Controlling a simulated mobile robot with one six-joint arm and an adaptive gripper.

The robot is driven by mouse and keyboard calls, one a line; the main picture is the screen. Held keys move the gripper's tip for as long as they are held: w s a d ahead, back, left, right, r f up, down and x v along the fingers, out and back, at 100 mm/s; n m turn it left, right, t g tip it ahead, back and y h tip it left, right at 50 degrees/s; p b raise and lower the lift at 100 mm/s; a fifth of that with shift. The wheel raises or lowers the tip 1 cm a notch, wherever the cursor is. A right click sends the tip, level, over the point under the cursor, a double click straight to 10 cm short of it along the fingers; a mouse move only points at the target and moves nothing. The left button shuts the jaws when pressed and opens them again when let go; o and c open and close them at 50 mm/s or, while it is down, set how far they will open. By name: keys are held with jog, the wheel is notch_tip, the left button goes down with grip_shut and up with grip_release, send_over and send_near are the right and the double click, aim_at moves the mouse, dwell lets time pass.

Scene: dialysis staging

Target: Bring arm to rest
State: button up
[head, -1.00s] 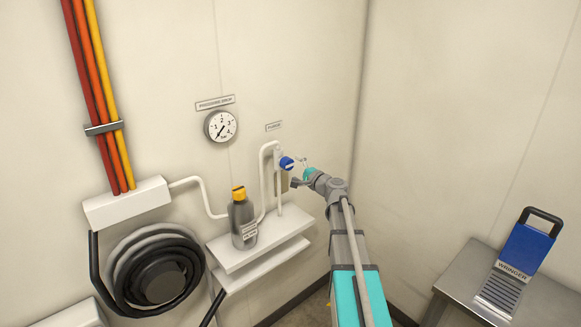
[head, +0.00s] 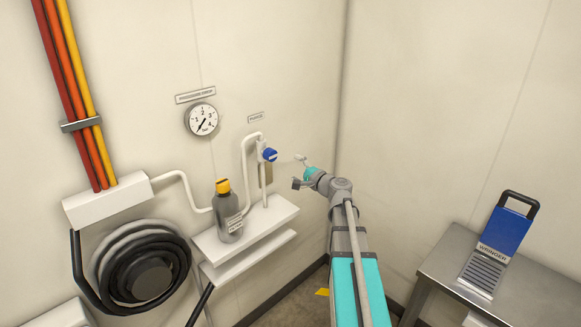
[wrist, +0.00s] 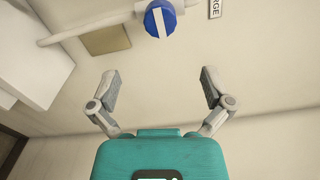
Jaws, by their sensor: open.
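My gripper (head: 300,171) is in front of the wall in the head view, to the right of the blue valve knob (head: 270,155) and apart from it. In the wrist view my gripper (wrist: 161,88) has its two fingers spread wide with nothing between them. The blue knob (wrist: 160,20) with its white bar shows beyond the fingers, near the top of that view. My arm reaches up and forward from the bottom of the head view.
A grey bottle (head: 228,212) with a yellow cap stands on a white wall shelf (head: 210,240). A pressure gauge (head: 201,119) and a coiled black hose (head: 143,275) are on the left. A blue wringer (head: 502,240) stands on a metal table (head: 450,268) at right.

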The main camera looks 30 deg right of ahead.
jog(key=shift+a, duration=0.1)
jog(key=s+a+f+n+g+y, duration=0.1)
jog(key=s+a+f+n+g, duration=0.35)
jog(key=a, duration=0.45)
jog(key=s+a+f+n+g+y, duration=0.1)
jog(key=s+a+f+n+g, duration=0.2)
jog(key=a+f+n+g, duration=0.5)
jog(key=s+a+f+n+g+h, duration=0.2)
jog(key=s+a+f+h, duration=0.1)
jog(key=s, duration=0.4)
jog(key=s+a+f+n+g+h, duration=0.2)
jog(key=s+a+f+h, duration=0.1)
jog(key=s, duration=0.5)
jog(key=shift+a+g+h, duration=0.25)
jog(key=shift+g+h, duration=0.1)
jog(key=shift+h, duration=0.45)
